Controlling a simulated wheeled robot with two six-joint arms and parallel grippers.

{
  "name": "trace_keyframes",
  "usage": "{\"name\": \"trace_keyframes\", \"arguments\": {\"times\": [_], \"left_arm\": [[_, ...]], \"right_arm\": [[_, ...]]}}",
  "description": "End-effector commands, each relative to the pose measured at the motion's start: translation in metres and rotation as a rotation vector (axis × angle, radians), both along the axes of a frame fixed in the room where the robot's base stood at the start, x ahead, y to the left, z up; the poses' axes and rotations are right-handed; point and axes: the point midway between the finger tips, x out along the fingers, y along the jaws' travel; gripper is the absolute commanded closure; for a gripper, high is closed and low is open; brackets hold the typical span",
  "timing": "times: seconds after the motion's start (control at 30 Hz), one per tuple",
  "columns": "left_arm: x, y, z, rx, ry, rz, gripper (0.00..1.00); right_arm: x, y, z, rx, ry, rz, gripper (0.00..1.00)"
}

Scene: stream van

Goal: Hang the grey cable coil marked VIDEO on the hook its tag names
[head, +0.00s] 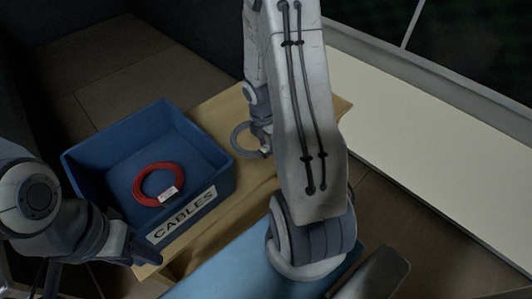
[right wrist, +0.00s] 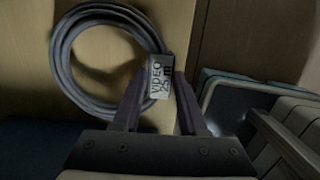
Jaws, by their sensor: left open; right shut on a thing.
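The grey cable coil (head: 240,143) is held beside the blue crate, over the wooden table. My left gripper (head: 143,258) is open and empty at the crate's near left corner. My right arm hides part of the table. No hook is in view.
A blue crate (head: 85,160) labelled CABLES stands on the wooden table (head: 215,106), with a red coil (head: 148,169) inside bearing a white tag. A pale counter or ledge (head: 440,135) runs along the right. Bare floor (head: 385,215) lies between it and the table.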

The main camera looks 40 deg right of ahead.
Motion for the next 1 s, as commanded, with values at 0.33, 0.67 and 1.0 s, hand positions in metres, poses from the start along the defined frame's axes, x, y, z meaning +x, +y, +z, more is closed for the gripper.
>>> {"name": "trace_keyframes", "arguments": {"times": [0.33, 0.67, 1.0], "left_arm": [[0.000, 0.000, -0.023, 0.000, 0.000, 0.000, 0.50], [0.000, 0.000, -0.023, -0.001, -0.001, 0.000, 0.50], [0.000, 0.000, -0.024, -0.001, -0.001, 0.000, 0.50]], "right_arm": [[0.004, 0.000, -0.034, 0.001, 0.000, 0.000, 1.00], [0.005, 0.000, -0.038, 0.000, -0.002, -0.001, 1.00], [0.004, 0.000, -0.042, 0.000, 0.000, -0.001, 0.28]]}}
